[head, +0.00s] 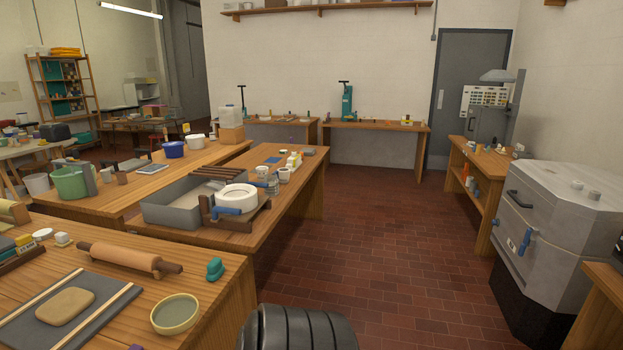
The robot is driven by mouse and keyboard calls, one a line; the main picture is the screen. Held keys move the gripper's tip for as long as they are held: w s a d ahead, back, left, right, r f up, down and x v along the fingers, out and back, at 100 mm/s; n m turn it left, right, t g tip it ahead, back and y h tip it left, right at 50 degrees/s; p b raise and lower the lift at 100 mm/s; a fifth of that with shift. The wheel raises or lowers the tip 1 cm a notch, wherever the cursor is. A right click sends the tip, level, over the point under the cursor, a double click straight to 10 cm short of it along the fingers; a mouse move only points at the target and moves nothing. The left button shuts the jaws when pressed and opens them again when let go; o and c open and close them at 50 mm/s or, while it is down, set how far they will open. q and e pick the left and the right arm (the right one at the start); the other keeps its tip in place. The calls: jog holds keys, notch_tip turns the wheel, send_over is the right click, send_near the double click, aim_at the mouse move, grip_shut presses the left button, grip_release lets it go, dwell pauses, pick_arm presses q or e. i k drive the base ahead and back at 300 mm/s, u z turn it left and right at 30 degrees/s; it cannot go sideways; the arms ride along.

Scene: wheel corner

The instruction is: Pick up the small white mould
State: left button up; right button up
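I cannot tell for certain which thing is the small white mould. A small white block-like piece (62,239) sits on the near left table, behind the rolling pin. A small white round piece (284,174) stands on the middle table beside clear jars. A larger white round form (236,197) with a hollow centre lies at the middle table's front edge, by a grey basin. Neither of my grippers is in view.
The near table (215,295) holds a rolling pin (130,257), a clay slab (65,306), a green bowl (175,314) and a teal piece (214,269). A grey kiln (560,225) stands at the right. The tiled floor (400,260) between is clear.

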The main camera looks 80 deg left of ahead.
aim_at(283, 173)
jog(key=u, duration=2.05)
jog(key=i, duration=3.1)
jog(key=u, duration=2.55)
